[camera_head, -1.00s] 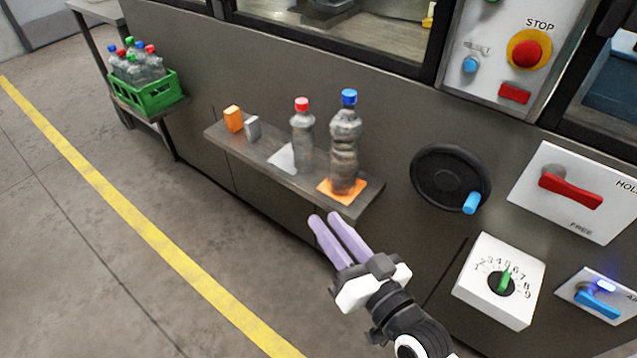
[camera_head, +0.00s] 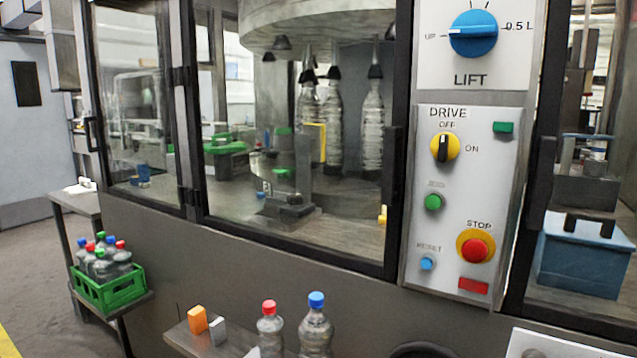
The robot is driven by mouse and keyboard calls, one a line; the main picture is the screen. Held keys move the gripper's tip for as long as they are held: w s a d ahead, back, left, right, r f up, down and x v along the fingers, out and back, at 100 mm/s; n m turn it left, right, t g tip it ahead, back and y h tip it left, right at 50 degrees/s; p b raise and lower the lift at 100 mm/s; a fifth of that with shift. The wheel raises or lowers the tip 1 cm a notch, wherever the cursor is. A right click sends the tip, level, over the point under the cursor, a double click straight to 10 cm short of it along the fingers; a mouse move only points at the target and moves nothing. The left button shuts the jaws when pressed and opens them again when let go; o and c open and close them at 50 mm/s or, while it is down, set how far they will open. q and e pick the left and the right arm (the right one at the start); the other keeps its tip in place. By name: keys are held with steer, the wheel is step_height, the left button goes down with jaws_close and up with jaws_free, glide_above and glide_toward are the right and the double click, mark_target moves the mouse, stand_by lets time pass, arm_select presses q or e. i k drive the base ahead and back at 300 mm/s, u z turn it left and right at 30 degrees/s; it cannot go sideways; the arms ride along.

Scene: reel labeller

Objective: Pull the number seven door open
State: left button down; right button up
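Glass doors in black frames line the machine's front. A narrow glass door (camera_head: 140,110) is at the left, with a black handle (camera_head: 91,134) on its left edge. A wide glass door (camera_head: 240,190) is in the middle, with a dark upright handle (camera_head: 391,170) by its right edge. Part of another glazed opening (camera_head: 600,100) shows at the right. The left and middle doors look shut. I cannot read a number seven on any of them. Neither of my grippers is in view.
A control panel (camera_head: 462,190) with knobs and a red stop button (camera_head: 475,250) stands between the middle and right openings. A shelf (camera_head: 190,345) with two bottles juts out below. A green bottle crate (camera_head: 110,290) sits at the left.

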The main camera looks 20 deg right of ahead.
mark_target(396, 137)
steer(key=k, duration=1.35)
steer(key=u, duration=0.55)
steer(key=i, duration=1.15)
steer(key=z, duration=0.5)
